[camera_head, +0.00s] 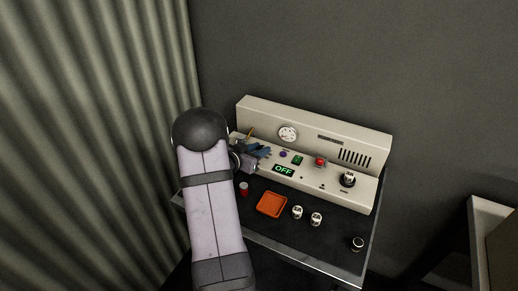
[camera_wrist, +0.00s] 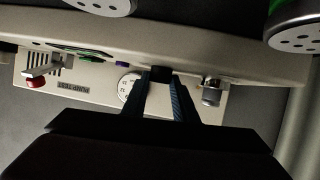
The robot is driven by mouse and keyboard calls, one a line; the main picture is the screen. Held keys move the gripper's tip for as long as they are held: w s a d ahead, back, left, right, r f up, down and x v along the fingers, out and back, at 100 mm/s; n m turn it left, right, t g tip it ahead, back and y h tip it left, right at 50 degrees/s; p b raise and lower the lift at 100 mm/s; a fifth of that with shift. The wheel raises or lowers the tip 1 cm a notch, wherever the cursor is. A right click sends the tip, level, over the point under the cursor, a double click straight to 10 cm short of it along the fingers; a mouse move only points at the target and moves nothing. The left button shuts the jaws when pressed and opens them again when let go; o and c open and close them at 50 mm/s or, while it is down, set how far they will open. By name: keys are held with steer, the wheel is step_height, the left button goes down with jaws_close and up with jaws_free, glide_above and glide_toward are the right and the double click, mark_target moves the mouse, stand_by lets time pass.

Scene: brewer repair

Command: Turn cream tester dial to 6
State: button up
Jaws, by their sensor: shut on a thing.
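The cream-coloured tester (camera_head: 318,137) stands at the back of the bench, with a round gauge (camera_head: 288,133) and a lit green OFF display (camera_head: 284,170) on it. My gripper (camera_head: 264,152) is at the left part of its panel. In the wrist view my two dark blue fingers (camera_wrist: 161,78) are close on either side of a small dark knob (camera_wrist: 160,71) and shut on it. In the head view my gripper hides this knob, and its setting cannot be read. Another black dial with a pale top (camera_head: 348,178) is at the panel's right end, clear of my gripper.
A red button (camera_head: 320,161) and a green switch (camera_head: 297,160) sit right of my gripper. An orange tray (camera_head: 271,204), a red cylinder (camera_head: 244,188) and several small pale-topped parts (camera_head: 298,212) are on the dark bench top (camera_head: 330,240). A corrugated wall is at left.

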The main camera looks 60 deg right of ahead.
steer(key=o, duration=1)
steer(key=shift+o, duration=0.2)
steer(key=shift+a, duration=0.1)
steer(key=shift+b+v, duration=0.75)
steer(key=shift+v, duration=2.85)
